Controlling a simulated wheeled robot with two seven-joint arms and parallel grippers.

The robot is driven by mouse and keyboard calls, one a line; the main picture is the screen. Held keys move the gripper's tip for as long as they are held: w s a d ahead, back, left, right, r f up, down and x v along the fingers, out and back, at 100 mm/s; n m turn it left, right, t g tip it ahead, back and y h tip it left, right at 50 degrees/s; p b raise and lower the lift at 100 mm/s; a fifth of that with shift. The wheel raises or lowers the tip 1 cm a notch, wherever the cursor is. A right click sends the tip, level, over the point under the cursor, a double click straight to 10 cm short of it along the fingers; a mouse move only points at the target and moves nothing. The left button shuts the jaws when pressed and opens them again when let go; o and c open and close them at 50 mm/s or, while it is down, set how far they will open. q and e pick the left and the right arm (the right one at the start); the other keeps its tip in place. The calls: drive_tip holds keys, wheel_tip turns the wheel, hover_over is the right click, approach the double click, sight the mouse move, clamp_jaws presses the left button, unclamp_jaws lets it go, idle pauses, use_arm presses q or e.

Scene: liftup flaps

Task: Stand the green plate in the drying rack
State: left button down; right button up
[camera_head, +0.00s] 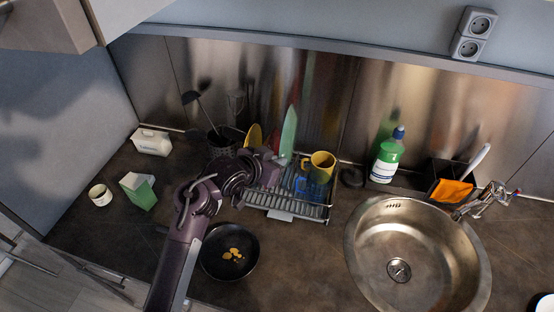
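The green plate (289,132) stands upright, nearly edge-on, at the back of the drying rack (284,215), and its lower end meets the tip of my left gripper (280,161). My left arm comes in from the bottom left, and the gripper covers the rack's left part. Its fingers are too small and dark to show whether they are closed on the plate. I cannot tell whether the plate's bottom edge rests in the rack slots. My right gripper is out of view.
A yellow plate (253,135) stands behind my gripper. A yellow mug (322,162) and blue mug (309,189) occupy the rack's right side. A black pan (212,265) lies in front, the sink (378,245) right. A utensil holder (221,141) stands behind left.

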use_arm(q)
drive_tip(key=shift+r, duration=0.1)
drive_tip(key=shift+f, duration=0.25)
wheel_tip(320, 180, down, 9)
drive_tip(key=b, duration=0.5)
idle(3.0)
drive_tip(key=c, duration=1.5)
unclamp_jaws()
drive_tip(key=shift+c, duration=0.2)
drive_tip(key=shift+f, duration=0.15)
drive_tip(key=b+v, duration=0.1)
drive_tip(key=v, duration=0.7)
